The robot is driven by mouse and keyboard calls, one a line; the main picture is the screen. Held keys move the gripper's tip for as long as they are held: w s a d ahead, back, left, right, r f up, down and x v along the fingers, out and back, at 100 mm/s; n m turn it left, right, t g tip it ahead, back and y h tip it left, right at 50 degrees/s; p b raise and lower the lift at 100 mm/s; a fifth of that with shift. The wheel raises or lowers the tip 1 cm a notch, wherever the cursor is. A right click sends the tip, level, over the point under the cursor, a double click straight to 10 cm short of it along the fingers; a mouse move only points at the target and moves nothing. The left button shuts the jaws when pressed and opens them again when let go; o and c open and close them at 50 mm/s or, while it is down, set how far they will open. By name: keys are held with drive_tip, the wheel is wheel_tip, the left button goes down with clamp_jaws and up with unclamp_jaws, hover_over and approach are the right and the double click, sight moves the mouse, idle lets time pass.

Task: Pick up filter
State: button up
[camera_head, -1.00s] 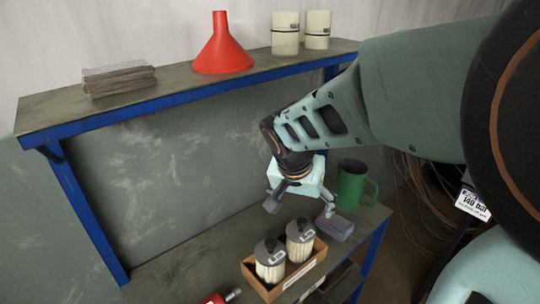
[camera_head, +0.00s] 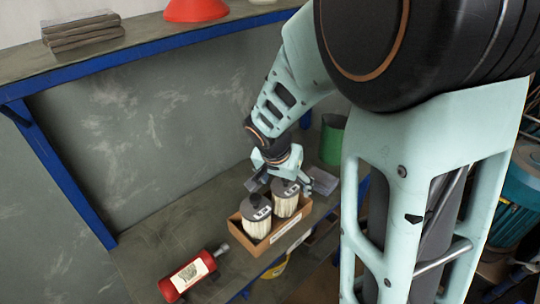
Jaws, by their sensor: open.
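Two pleated white filters with dark grey caps stand upright in a small open cardboard box (camera_head: 282,241) on the lower shelf. One is the left filter (camera_head: 256,222); the other is the right filter (camera_head: 285,203), set a little farther back. My gripper (camera_head: 290,184) is open, pointing down over the right filter. One finger shows to the left of that filter's cap and the other to its right. The gripper hides part of the cap, and I cannot tell whether the fingers touch it.
A red bottle (camera_head: 189,275) lies on the lower shelf (camera_head: 165,240) at the left. A green mug (camera_head: 332,140) stands behind my gripper. The upper shelf (camera_head: 150,38) holds a red funnel (camera_head: 195,9) and a stack of grey cloths (camera_head: 82,30).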

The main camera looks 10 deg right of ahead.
drive_tip(key=shift+w+d+f, duration=0.15)
drive_tip(key=shift+w+f, duration=0.05)
drive_tip(key=shift+f, duration=0.3)
drive_tip(key=shift+r, duration=0.1)
drive_tip(key=c, duration=1.8)
